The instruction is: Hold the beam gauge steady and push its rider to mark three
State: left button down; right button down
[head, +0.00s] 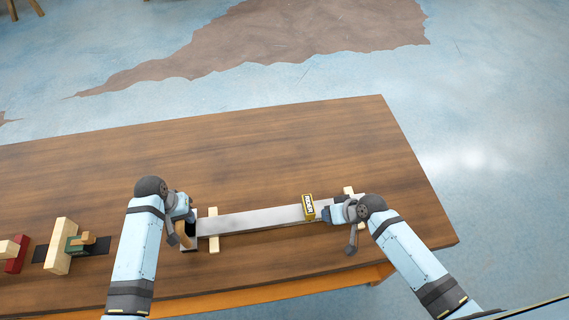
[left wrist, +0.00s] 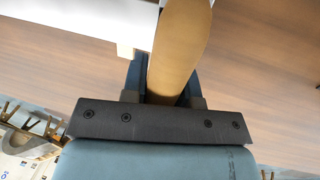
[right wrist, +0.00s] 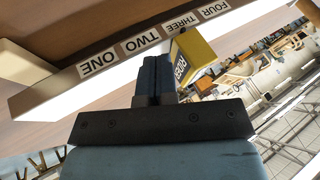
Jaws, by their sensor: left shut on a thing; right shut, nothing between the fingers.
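The beam gauge (head: 255,218) is a long pale bar lying across the table on light wooden blocks. Its yellow rider (head: 309,207) sits near the bar's right end; it also shows in the right wrist view (right wrist: 192,52). Marks ONE, TWO, THREE and FOUR run along the bar (right wrist: 140,45) there. The rider appears near THREE and FOUR, but its exact mark is unclear. My left gripper (head: 186,222) is shut on the gauge's tan handle (left wrist: 180,45) at the left end. My right gripper (head: 328,214) is shut and empty, close beside the rider's right side; contact is unclear.
The wooden table (head: 270,140) is clear behind the bar. The table's right edge is near my right arm.

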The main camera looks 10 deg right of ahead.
jog(key=shift+a, duration=0.7)
jog(key=shift+a, duration=0.65)
jog(key=d, duration=0.2)
jog(key=d+r, duration=0.1)
jog(key=d, duration=0.2)
jog(key=shift+s, duration=0.2)
jog(key=v, duration=0.8)
jog(key=shift+s+r, duration=0.2)
jog(key=shift+r, duration=0.15)
